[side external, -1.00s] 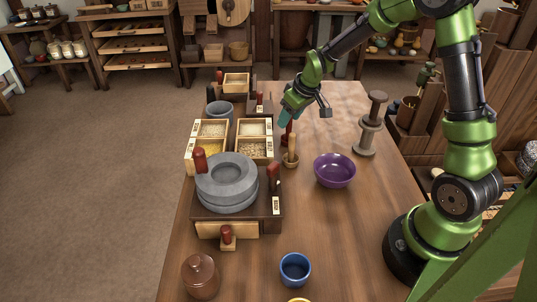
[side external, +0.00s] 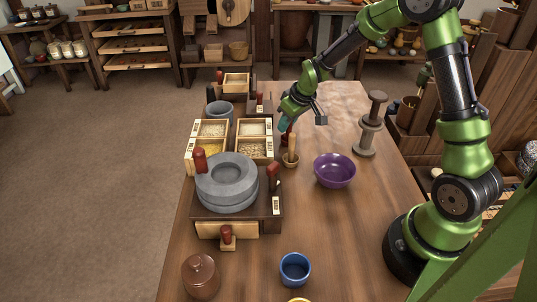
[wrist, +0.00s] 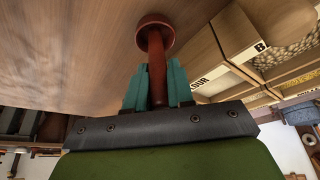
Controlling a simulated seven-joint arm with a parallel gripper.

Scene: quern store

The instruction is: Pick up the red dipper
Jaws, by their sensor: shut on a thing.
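The red dipper (wrist: 157,72) is in the wrist view, its handle between my gripper's teal fingers (wrist: 156,82). My gripper is shut on the handle. The dipper's wider round end (wrist: 155,31) points away from the palm, over the wooden table. In the side external view my gripper (side external: 284,125) is low behind the wooden pestle, and only a small red part of the dipper (side external: 284,139) shows under it. I cannot tell whether the dipper touches the table.
Close by are a wooden pestle in a cup (side external: 291,153), grain boxes (side external: 252,129) on the left, and a purple bowl (side external: 334,171). A wooden spool stand (side external: 369,125) is to the right. A stone quern (side external: 227,181) stands nearer. The table right of the blue cup (side external: 295,269) is clear.

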